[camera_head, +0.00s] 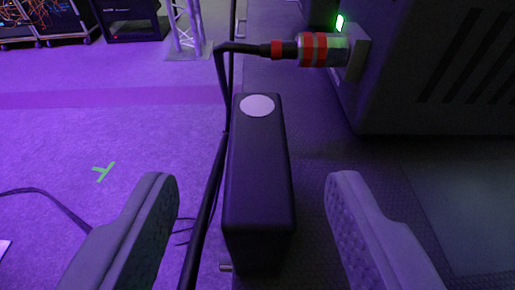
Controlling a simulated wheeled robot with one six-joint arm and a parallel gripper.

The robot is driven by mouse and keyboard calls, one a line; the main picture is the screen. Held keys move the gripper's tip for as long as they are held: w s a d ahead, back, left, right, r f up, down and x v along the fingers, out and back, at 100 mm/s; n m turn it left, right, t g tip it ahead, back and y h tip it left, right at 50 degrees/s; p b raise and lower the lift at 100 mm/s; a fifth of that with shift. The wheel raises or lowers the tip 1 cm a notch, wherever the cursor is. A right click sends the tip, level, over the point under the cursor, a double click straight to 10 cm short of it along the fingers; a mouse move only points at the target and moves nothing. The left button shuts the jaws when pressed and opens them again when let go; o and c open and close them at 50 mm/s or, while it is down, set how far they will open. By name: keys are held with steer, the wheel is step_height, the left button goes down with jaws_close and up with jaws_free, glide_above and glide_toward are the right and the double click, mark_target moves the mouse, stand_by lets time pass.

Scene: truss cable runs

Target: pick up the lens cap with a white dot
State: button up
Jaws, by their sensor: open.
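A dark, upright, box-shaped thing with rounded edges (258,170) stands in the middle of the view. A round white dot (257,105) is on its upper face, near the far end. I see no separate disc-shaped lens cap. My gripper (252,190) is open, with one padded finger to the left of the dark box and one to the right. There is a visible gap on both sides in the picture, and I cannot tell how deep the fingers reach beside it. A small metal stub (226,267) shows at the box's lower left.
A black cable (210,200) runs close along the box's left side, up to a red-banded connector (318,50) plugged into a dark cabinet (430,70) at right. A truss foot (188,50), equipment racks (130,20) and green tape (104,171) lie left on the purple-lit floor.

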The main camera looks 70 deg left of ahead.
mark_target(259, 158)
steer(key=shift+x, duration=2.9)
steer(key=shift+w+d+r, duration=0.1)
steer(key=shift+w, duration=0.05)
steer(key=c, duration=1.1)
